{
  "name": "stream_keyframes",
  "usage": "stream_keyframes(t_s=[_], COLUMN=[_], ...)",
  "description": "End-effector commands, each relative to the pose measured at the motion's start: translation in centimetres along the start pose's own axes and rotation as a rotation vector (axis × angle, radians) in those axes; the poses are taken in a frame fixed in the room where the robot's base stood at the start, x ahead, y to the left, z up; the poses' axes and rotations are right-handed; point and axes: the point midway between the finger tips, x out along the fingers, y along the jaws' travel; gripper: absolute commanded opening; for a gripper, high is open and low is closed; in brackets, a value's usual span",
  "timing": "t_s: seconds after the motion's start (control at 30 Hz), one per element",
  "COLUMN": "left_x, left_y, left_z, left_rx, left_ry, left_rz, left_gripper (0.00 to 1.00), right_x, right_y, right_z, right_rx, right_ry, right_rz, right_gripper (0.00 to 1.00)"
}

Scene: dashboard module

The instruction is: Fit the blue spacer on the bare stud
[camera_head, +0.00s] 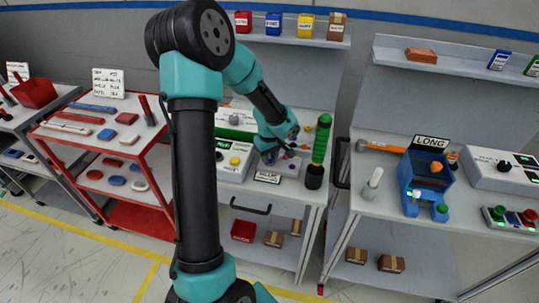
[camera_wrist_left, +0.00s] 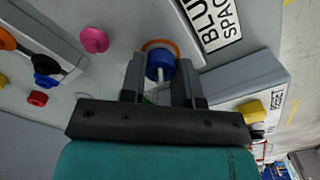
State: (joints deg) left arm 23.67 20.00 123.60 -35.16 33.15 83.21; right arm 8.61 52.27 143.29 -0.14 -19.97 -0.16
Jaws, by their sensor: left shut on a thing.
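My left gripper (camera_head: 272,157) is at the middle workbench in the head view, low over the panel by a small white label. In the left wrist view the gripper (camera_wrist_left: 162,82) is shut on the blue spacer (camera_wrist_left: 160,66), a short round piece between its fingertips. An orange ring (camera_wrist_left: 158,45) on the grey surface shows just beyond the spacer; whether they touch I cannot tell. A pale metal pin shows by the spacer between the fingers; I cannot tell whether it is the bare stud. The spacer is hidden in the head view. My right gripper is not in view.
A "BLUE SPACER" label (camera_wrist_left: 213,22) lies beside the spacer. A tall green cylinder (camera_head: 321,140) stands right of my gripper.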

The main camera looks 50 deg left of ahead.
Motion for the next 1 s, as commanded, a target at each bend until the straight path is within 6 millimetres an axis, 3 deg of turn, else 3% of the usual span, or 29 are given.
stream_keyframes(t_s=[0.23, 0.27, 0.57, 1.0], left_x=[0.5, 0.5, 0.5, -0.7], left_y=[0.0, 0.0, 0.0, 0.1], left_z=[0.0, 0.0, 0.0, 0.0], left_rx=[0.001, 0.001, 0.001, 0.0], left_ry=[0.0, 0.0, 0.0, 0.002], left_rz=[0.001, 0.001, 0.001, 0.003], left_gripper=[0.08, 0.3, 0.59, 0.59], right_x=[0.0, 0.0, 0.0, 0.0], right_y=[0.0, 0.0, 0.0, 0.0], right_z=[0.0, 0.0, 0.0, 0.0], right_rx=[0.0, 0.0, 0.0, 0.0], right_ry=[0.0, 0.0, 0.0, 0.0], right_rz=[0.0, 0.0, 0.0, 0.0], right_gripper=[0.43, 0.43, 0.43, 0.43])
